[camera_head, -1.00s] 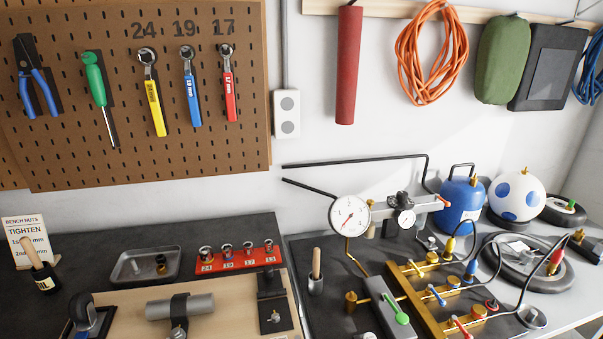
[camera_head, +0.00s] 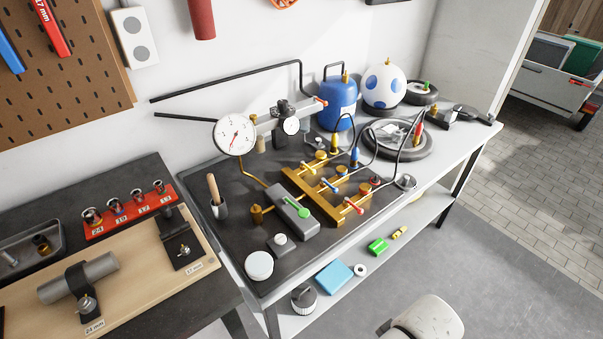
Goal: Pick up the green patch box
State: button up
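A small green box (camera_head: 378,247) lies on the lower white shelf under the right-hand bench, near the shelf's front side. It is the only green box I see on that shelf, and its markings are too small to read. A small yellow item (camera_head: 399,233) lies just to its right, and a white ring-shaped roll (camera_head: 360,270) lies to its lower left. A light blue flat box (camera_head: 334,277) is further left. My gripper is not in view.
Above the shelf, the bench carries a brass manifold (camera_head: 325,197), a dial gauge (camera_head: 234,134), a blue tank (camera_head: 338,104) and a wheel (camera_head: 398,138). A bench leg (camera_head: 456,187) stands right of the green box. Open grey floor (camera_head: 500,275) lies in front.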

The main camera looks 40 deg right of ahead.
aim_at(377, 247)
jog(key=i+l+z, duration=0.6)
jog(key=i, duration=0.3)
jog(key=l, duration=0.1)
